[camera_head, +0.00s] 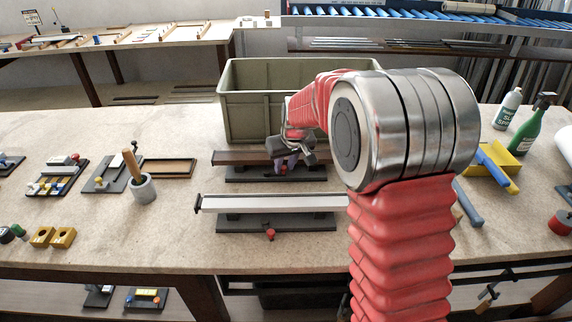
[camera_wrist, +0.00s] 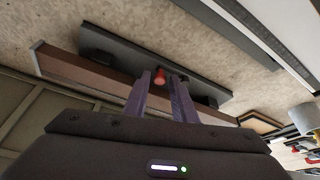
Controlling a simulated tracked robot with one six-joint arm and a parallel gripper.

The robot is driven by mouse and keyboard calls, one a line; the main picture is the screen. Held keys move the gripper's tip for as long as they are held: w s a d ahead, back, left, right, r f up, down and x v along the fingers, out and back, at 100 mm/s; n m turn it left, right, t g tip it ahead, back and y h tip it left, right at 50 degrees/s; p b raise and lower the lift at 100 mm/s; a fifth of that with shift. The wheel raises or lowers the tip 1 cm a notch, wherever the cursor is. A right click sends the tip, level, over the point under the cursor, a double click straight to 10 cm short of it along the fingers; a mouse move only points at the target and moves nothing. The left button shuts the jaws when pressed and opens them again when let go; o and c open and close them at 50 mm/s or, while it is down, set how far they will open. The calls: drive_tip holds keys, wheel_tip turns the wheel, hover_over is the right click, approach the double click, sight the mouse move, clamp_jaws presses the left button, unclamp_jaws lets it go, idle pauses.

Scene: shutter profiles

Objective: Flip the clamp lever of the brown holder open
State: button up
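The brown holder is a dark base (camera_head: 240,175) with a brown profile (camera_head: 235,158) lying along it, in front of the green bin. In the wrist view the brown profile (camera_wrist: 100,75) and the dark base (camera_wrist: 115,45) run diagonally. The red-tipped clamp lever (camera_wrist: 159,74) shows between and just beyond my fingertips; its red end (camera_head: 283,170) is partly covered in the head view. My gripper (camera_wrist: 160,88) is open, its two purple-grey fingers apart. Whether a finger touches the lever, I cannot tell. In the head view my gripper (camera_head: 286,163) is over the profile.
A second holder with a white profile (camera_head: 275,204) and a red lever (camera_head: 270,235) lies nearer the front edge. The green bin (camera_head: 250,110) stands close behind. A mortar with a pestle (camera_head: 143,189) is at left; bottles (camera_head: 529,127) and tools are at right.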

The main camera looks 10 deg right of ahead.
sight(269, 174)
clamp_jaws()
drive_tip(key=shift+d, duration=0.15)
drive_tip(key=shift+s, duration=0.1)
drive_tip(key=shift+s+a+m, duration=0.1)
drive_tip(key=shift+a+m, duration=0.15)
drive_tip(key=shift+m, duration=0.05)
drive_tip(key=shift+s+a+m+h, duration=0.3)
drive_tip(key=shift+m+h, duration=0.05)
drive_tip(key=shift+m, duration=0.45)
drive_tip(key=shift+s+a+m+h, duration=0.25)
drive_tip(key=shift+s+m+h, duration=0.05)
drive_tip(key=shift+m, duration=0.5)
drive_tip(key=shift+s+a+m+h, duration=0.3)
drive_tip(key=shift+m+h, duration=0.05)
drive_tip(key=shift+m, duration=0.45)
drive_tip(key=shift+s+a+m+g+h, duration=0.25)
drive_tip(key=shift+a+m, duration=0.2)
drive_tip(key=shift+m, duration=0.45)
drive_tip(key=shift+s+a+m+g+h, duration=0.15)
drive_tip(key=shift+a+m+h, duration=0.25)
drive_tip(key=shift+m, duration=0.5)
drive_tip(key=shift+s+a+m+g+h, duration=0.1)
drive_tip(key=shift+a+m+g+h, duration=0.3)
drive_tip(key=shift+m, duration=0.65)
drive_tip(key=shift+s+a+m+g+h, duration=0.15)
drive_tip(key=shift+a+m, duration=0.45)
drive_tip(key=shift+m, duration=0.45)
